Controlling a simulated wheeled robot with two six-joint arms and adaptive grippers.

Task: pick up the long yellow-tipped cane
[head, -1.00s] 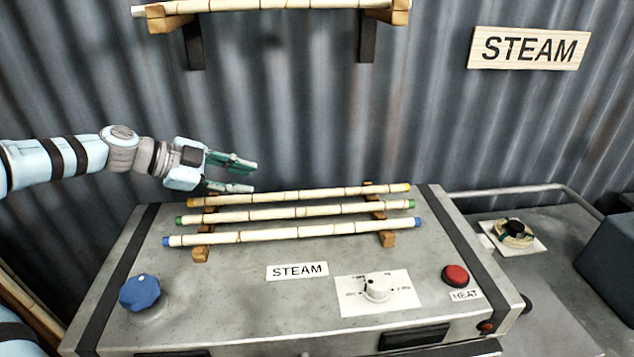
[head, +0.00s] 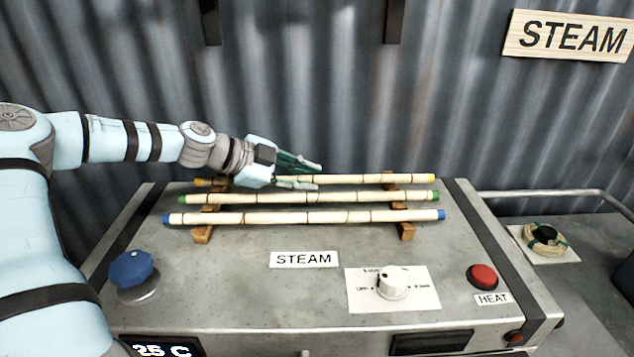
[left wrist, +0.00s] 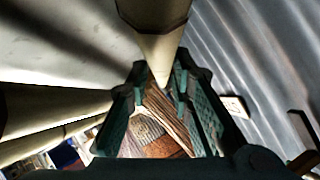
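The yellow-tipped cane (head: 365,180) is the rearmost of three pale canes lying across wooden rests on the steam box. Its left part is partly hidden behind my left gripper (head: 319,176). The gripper is open, with one green finger behind the cane's line and one at its front side. In the left wrist view, a pale cane (left wrist: 153,30) runs toward the gap between the open fingers (left wrist: 165,100). I cannot tell whether the fingers touch it. My right gripper is not in view.
A green-tipped cane (head: 310,198) and a blue-tipped cane (head: 310,217) lie just in front. The steam box (head: 230,290) carries a blue knob (head: 130,268), a white dial (head: 392,285) and a red button (head: 482,276). A corrugated wall (head: 300,90) stands behind.

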